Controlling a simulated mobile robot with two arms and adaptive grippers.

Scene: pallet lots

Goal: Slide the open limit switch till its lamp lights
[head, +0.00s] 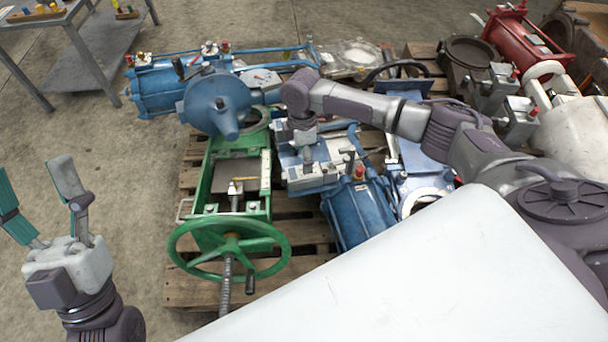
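My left gripper (35,178) is at the left, above the bare floor. Its two fingers are spread and nothing is between them. My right arm reaches in from the right, and its gripper (307,160) points down over a grey boxy part (312,180) on a blue machine. The fingers are small and overlap that part, so I cannot tell whether they touch or grip it. I cannot make out for certain which part is the open limit switch, and I cannot pick out a lit lamp.
A green valve frame with a handwheel (178,250) and threaded stem stands on a wooden pallet (190,290). Blue cylinders (160,92) lie behind it. Red (515,35) and white machinery is at the right. A grey table (85,60) stands at upper left; the left floor is clear.

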